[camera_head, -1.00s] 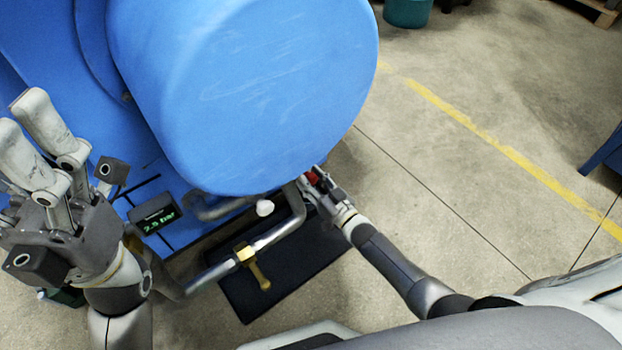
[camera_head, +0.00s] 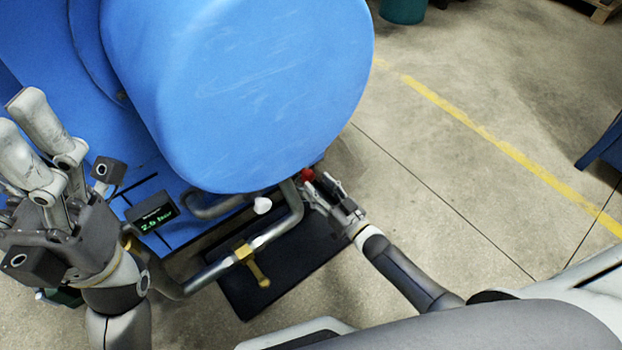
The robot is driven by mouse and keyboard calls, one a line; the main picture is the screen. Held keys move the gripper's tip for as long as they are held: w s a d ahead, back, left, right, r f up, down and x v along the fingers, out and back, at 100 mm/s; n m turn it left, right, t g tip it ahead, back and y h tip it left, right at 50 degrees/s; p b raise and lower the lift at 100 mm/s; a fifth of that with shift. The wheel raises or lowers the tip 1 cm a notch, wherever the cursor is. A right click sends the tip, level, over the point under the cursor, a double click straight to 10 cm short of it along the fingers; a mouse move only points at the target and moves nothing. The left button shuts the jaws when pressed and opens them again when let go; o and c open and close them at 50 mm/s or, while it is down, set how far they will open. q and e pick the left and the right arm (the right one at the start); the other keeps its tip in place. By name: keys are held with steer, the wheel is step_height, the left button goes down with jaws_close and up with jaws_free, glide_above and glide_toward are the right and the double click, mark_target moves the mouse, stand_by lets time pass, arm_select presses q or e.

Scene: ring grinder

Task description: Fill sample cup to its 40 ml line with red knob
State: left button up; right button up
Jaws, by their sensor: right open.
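The red knob (camera_head: 307,174) sits low under the right front of the big blue housing, beside the bent grey pipe. My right gripper (camera_head: 322,187) is open, with its fingers at the knob's lower right. Whether a finger touches the knob is too small to tell. My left gripper (camera_head: 22,118) is raised at the left edge, its two pale fingers apart with nothing between them. It is far from the knob. I cannot make out a sample cup or a 40 ml line in this view.
The blue machine (camera_head: 240,90) fills the upper left. A pipe (camera_head: 275,233) carries a white knob (camera_head: 263,205) and a brass valve handle (camera_head: 258,270) above a black mat (camera_head: 300,268). A small green-lit display (camera_head: 155,217) is unreadable.

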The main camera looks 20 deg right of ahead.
steer(key=v, duration=0.7)
steer(key=shift+r, duration=0.1)
